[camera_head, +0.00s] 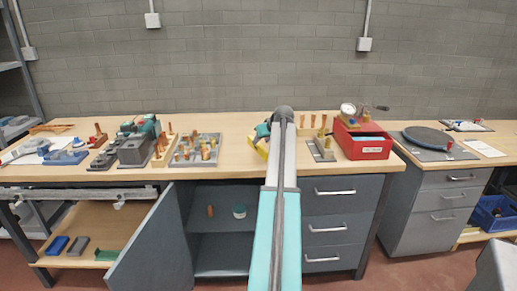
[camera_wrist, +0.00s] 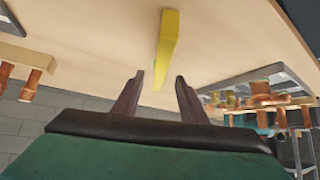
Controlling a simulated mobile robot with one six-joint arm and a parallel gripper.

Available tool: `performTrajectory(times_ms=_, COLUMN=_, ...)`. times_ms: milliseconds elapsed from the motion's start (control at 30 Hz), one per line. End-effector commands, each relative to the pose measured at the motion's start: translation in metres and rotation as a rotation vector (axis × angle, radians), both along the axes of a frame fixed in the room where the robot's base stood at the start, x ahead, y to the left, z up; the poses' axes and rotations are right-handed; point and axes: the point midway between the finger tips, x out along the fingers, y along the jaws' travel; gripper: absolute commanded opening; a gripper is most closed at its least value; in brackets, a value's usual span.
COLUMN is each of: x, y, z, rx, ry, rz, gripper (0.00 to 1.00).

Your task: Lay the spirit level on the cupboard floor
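The yellow spirit level (camera_head: 262,148) lies on the wooden worktop, partly hidden behind my arm in the head view. In the wrist view the level (camera_wrist: 167,45) is a long yellow bar on the wood, beyond the fingertips and roughly in line with the gap between them. My gripper (camera_wrist: 159,77) has its two dark fingers apart with nothing between them. In the head view my arm hides most of the gripper. The cupboard (camera_head: 223,257) below the worktop is open, its grey door (camera_head: 152,248) swung out to the left. A brown cylinder (camera_head: 210,211) and a white-and-green roll (camera_head: 239,211) stand inside.
A grey tray of copper fittings (camera_head: 198,150) lies left of the level. A grey tray with a brass piece (camera_head: 322,149) and a red box (camera_head: 363,141) stand to the right. Drawers (camera_head: 334,225) flank the cupboard on the right. A grey block wall stands behind.

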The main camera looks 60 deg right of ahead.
Motion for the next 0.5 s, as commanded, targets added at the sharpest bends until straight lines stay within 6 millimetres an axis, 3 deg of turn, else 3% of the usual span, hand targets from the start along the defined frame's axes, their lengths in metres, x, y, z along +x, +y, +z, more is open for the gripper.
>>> performTrajectory(times_ms=500, x=0.005, y=-0.004, z=-0.0066, rx=-0.001, ry=0.0, rz=-0.001, gripper=0.39)
